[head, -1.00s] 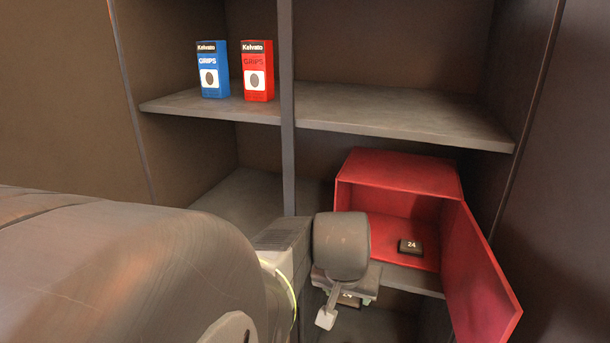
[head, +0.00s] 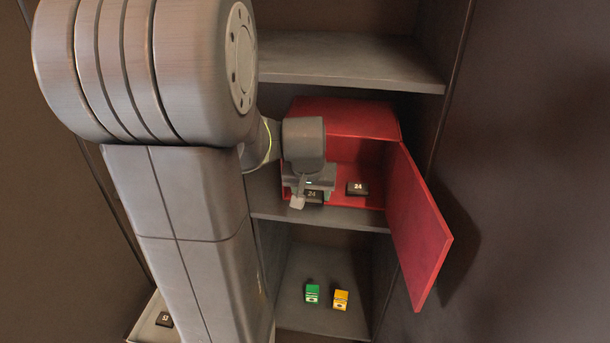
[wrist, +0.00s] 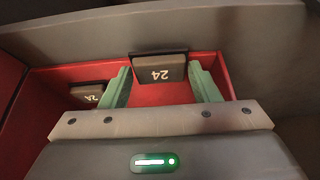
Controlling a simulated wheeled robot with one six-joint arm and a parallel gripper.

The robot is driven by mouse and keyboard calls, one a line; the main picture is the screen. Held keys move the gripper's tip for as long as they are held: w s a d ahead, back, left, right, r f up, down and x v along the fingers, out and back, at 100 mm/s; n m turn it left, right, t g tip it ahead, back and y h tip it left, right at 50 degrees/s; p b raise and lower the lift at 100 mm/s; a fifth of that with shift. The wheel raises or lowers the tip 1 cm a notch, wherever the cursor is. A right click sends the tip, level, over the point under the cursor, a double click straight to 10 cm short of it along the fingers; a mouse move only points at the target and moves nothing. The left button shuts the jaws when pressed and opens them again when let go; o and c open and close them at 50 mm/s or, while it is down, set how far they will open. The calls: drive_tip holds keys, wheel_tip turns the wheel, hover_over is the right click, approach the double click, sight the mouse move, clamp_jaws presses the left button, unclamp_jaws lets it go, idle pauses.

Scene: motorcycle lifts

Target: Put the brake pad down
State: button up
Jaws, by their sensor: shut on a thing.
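My gripper (head: 311,184) is shut on a dark brake pad (head: 313,197) marked 24. It holds the pad at the left part of the open front of a red box (head: 345,117). In the wrist view the held pad (wrist: 158,76) shows between the two green fingertips (wrist: 162,82), with the red box floor around it. I cannot tell whether the held pad touches the floor. A second pad marked 24 (head: 357,188) lies inside the box to the right; it also shows at the left in the wrist view (wrist: 88,95).
The red box's door (head: 420,232) stands open to the right. A bare shelf (head: 350,62) is above. Below are a green box (head: 312,294) and a yellow box (head: 340,299). Another dark block (head: 164,320) lies on a pale surface at lower left.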

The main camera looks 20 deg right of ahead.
drive_tip(key=w+d, duration=0.1)
drive_tip(key=w, duration=0.1)
drive_tip(key=w+d, duration=0.1)
drive_tip(key=shift+w+d+p, duration=0.15)
drive_tip(key=shift+w+p, duration=0.2)
drive_tip(key=shift+p, duration=0.05)
drive_tip(key=shift+s+f, duration=0.15)
drive_tip(key=shift+f, duration=0.15)
drive_tip(key=shift+f, duration=0.15)
drive_tip(key=o, duration=1)
drive_tip(key=shift+o, duration=0.2)
